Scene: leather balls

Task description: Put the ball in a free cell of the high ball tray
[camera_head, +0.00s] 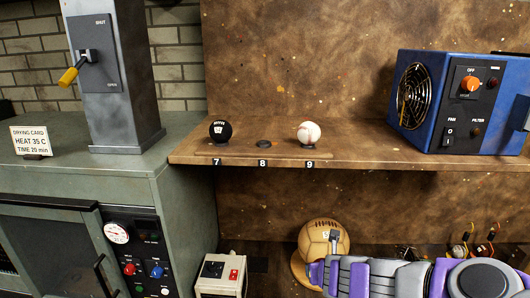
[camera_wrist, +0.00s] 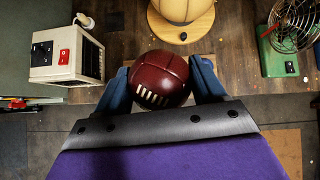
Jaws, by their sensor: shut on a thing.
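My gripper (camera_wrist: 160,78) is shut on a dark red leather ball (camera_wrist: 160,80) with pale laces, held between its two blue fingers in the wrist view. In the head view my purple and grey arm is at the lower right, and the red ball does not show. The high ball tray (camera_head: 237,153) lies on the brown shelf, with cells marked 7, 8 and 9. A black ball (camera_head: 220,131) sits in cell 7 and a white baseball (camera_head: 309,132) in cell 9. Cell 8 (camera_head: 264,143) is empty, showing a dark ring.
A blue fan heater (camera_head: 458,100) stands on the shelf's right. A grey post with a yellow lever (camera_head: 72,75) and a drying card (camera_head: 31,141) stand on the left cabinet. Below the shelf are a tan ball (camera_head: 321,238) on a wooden stand and a white box (camera_head: 221,273).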

